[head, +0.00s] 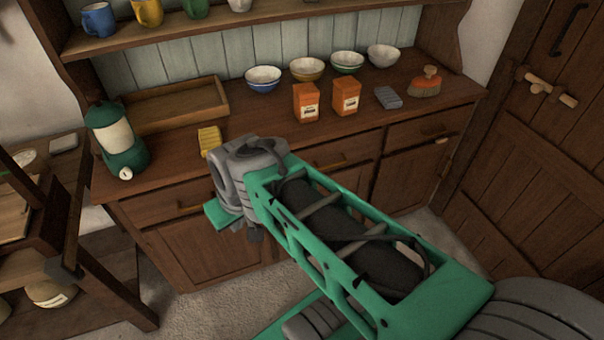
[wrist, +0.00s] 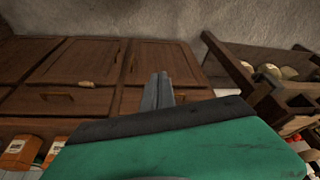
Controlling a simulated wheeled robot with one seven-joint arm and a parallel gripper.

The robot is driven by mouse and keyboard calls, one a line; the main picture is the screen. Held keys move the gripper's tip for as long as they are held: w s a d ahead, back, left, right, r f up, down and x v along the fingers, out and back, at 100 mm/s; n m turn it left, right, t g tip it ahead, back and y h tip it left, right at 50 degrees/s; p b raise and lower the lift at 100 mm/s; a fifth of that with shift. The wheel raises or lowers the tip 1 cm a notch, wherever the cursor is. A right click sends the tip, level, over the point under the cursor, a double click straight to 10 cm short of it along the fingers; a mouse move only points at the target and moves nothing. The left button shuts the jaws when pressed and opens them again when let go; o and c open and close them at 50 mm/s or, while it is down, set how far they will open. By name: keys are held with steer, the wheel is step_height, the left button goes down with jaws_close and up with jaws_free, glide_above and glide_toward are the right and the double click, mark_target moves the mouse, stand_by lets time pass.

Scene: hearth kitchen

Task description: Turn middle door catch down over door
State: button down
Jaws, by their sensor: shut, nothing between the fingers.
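The middle door catch (wrist: 87,84) is a small light-wood piece on the dark cabinet, seen in the wrist view, which appears upside down. It lies roughly level, between the middle drawer (wrist: 35,103) and the middle door (wrist: 75,62). In the head view my arm hides it. My gripper (wrist: 161,77) is shut and empty, its grey fingers pointing toward the cabinet. In the wrist picture it is to the right of the catch and apart from it. In the head view, my gripper (head: 255,236) shows only partly, low in front of the cabinet's left part.
The counter holds a green lantern (head: 118,145), a yellow sponge (head: 209,141), orange boxes (head: 306,102) and several bowls. A wooden side table (head: 65,220) stands at the left. A plank door (head: 540,130) with a wooden latch is at the right. Floor (head: 235,300) shows before the cabinet.

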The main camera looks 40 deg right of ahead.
steer(key=w+d+f+t+b, duration=0.3)
steer(key=w+d+f+b, duration=0.2)
steer(key=d+f+b, duration=0.4)
steer(key=w+d+f+t+b, duration=0.4)
steer(key=w+d+f+b, duration=0.3)
steer(key=f, duration=0.3)
steer(key=s+d+f+m+t+h+b, duration=0.1)
steer(key=s+d+m+t+h+b, duration=0.15)
steer(key=d, duration=0.55)
steer(key=s+d+m+t+h+b, duration=0.1)
steer(key=s+d+t+h+b, duration=0.2)
steer(key=d, duration=0.6)
steer(key=w+d+f+g+y+b, duration=0.1)
steer(key=w+d+f+b, duration=0.1)
steer(key=w+f, duration=0.4)
steer(key=x, duration=0.3)
steer(key=shift+w+a+r, duration=0.15)
steer(key=shift+w+r, duration=0.1)
steer(key=shift+r, duration=0.05)
steer(key=shift+f+m+g+b, duration=0.1)
steer(key=shift+m+g+b, duration=0.15)
steer(key=shift+b, duration=0.05)
